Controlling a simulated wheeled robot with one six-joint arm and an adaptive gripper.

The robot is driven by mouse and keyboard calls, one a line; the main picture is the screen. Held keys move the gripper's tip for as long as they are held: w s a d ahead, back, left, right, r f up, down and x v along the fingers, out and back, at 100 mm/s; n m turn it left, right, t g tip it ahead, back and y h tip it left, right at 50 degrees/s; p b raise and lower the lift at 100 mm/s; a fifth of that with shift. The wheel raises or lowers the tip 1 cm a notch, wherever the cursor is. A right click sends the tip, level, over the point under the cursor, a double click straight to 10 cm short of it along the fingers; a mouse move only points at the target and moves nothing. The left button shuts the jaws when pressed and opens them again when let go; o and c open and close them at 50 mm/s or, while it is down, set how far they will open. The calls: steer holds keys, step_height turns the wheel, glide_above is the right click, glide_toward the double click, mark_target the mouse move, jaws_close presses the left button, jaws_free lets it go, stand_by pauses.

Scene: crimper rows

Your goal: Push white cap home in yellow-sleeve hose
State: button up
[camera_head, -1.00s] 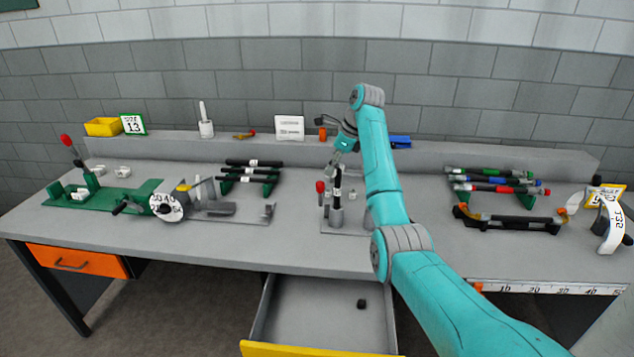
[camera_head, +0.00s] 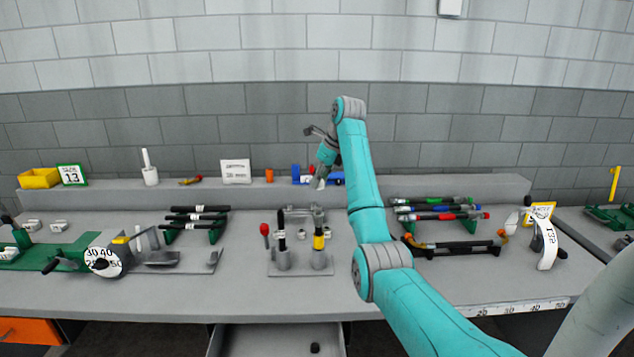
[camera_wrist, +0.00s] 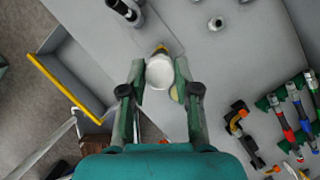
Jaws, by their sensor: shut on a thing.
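The yellow-sleeve hose (camera_head: 318,241) stands upright in the right cup of a grey holder (camera_head: 299,268) on the bench. My gripper (camera_head: 319,186) is above it, with a clear gap in the head view. In the wrist view my gripper (camera_wrist: 160,82) is shut on the white cap (camera_wrist: 159,72), a round white piece between the two fingers. The yellow sleeve (camera_wrist: 161,48) shows just past the cap's edge; the cap hides most of the hose. The cap is too small to make out clearly in the head view.
A black hose with a white band (camera_head: 281,232) stands in the left cup, with a red-knobbed lever (camera_head: 265,230) beside it. Black hoses (camera_head: 199,216) lie on a rack to the left, coloured ones (camera_head: 440,208) to the right. The drawer (camera_wrist: 68,68) is open below.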

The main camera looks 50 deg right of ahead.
mark_target(320, 208)
steer(key=shift+f, duration=2.9)
steer(key=shift+f, duration=1.5)
steer(key=o, duration=0.8)
step_height(320, 208, up, 10)
steer(key=shift+f, duration=0.1)
